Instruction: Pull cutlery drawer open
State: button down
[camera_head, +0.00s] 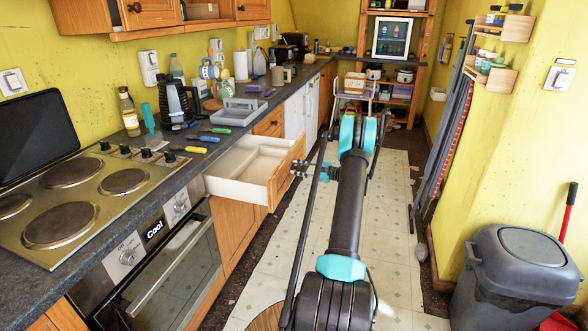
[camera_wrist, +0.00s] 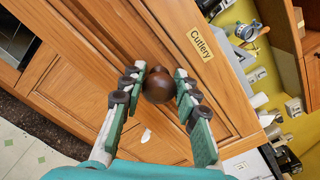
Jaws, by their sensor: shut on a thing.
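The cutlery drawer (camera_head: 238,170) is open in the head view, with its white inside showing and dividers in it. Its wooden front (camera_head: 286,172) stands out over the aisle. In the wrist view the drawer front (camera_wrist: 185,70) carries a "Cutlery" label (camera_wrist: 200,44) and a round dark brown knob (camera_wrist: 158,86). My gripper (camera_wrist: 158,84) is shut on the knob, with one finger on each side. In the head view my gripper (camera_head: 299,170) is at the drawer front, small and partly hidden by my arm; the knob cannot be made out there.
The counter left of the drawer holds a hob (camera_head: 75,195), a kettle (camera_head: 174,103), colored-handled utensils (camera_head: 190,149) and a grey tray (camera_head: 238,112). An oven (camera_head: 165,265) is below. A grey bin (camera_head: 518,280) stands at the right.

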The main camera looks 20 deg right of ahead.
jog(key=c, duration=1.1)
grip_release()
jog(key=shift+d, duration=0.1)
jog(key=v, duration=1.1)
jog(key=shift+s+d, duration=0.25)
jog(key=shift+d, duration=0.05)
jog(key=shift+d, duration=0.1)
